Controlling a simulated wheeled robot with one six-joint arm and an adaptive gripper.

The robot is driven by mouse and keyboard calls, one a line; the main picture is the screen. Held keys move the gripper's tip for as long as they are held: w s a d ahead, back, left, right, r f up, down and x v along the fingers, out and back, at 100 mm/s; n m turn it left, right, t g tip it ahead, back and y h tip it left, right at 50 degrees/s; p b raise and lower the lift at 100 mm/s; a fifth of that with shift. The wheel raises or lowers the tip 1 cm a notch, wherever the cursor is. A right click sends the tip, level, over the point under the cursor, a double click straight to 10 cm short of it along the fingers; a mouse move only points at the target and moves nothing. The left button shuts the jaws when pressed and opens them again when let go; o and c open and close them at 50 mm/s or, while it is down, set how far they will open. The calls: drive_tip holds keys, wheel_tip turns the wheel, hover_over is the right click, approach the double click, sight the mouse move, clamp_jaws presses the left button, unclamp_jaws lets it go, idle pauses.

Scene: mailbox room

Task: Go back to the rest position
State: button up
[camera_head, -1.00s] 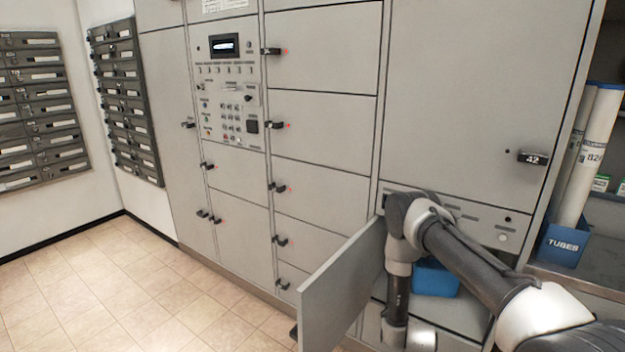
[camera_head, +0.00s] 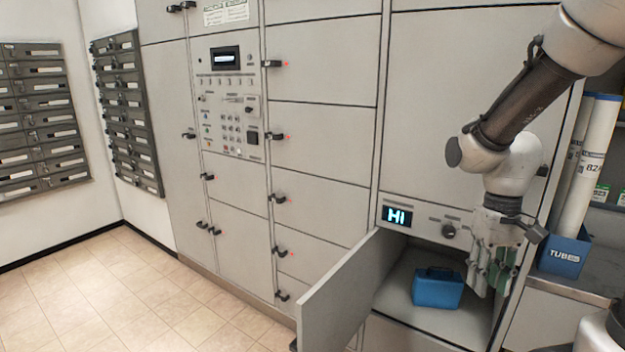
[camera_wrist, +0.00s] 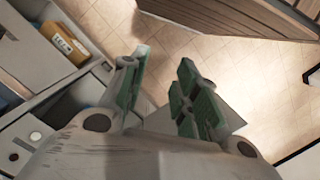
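My gripper (camera_head: 492,268) hangs fingers-down at the right of the head view, in front of the right edge of an open locker compartment (camera_head: 408,312). In the wrist view my gripper (camera_wrist: 160,95) has its two green-padded fingers apart with nothing held between them. A blue box with a handle (camera_head: 437,290) stands inside the open compartment, to the left of my gripper and apart from it. The compartment's door (camera_head: 345,290) stands swung open to the left. A small display (camera_head: 397,216) above the compartment reads "HI".
A blue bin labelled TUBES (camera_head: 562,254) with long white tubes stands on a shelf at the right, near my gripper. Closed lockers (camera_head: 322,130) fill the middle. Tiled floor (camera_head: 120,290) is free at the left. The wrist view shows a yellow-brown parcel (camera_wrist: 65,44).

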drive_tip(key=s+d+r+t, duration=0.2)
drive_tip(key=s+r+t, duration=0.4)
drive_tip(key=r, duration=0.7)
drive_tip(key=shift+s+d, duration=0.25)
drive_tip(key=shift+s, duration=0.45)
drive_tip(key=shift+d, duration=0.1)
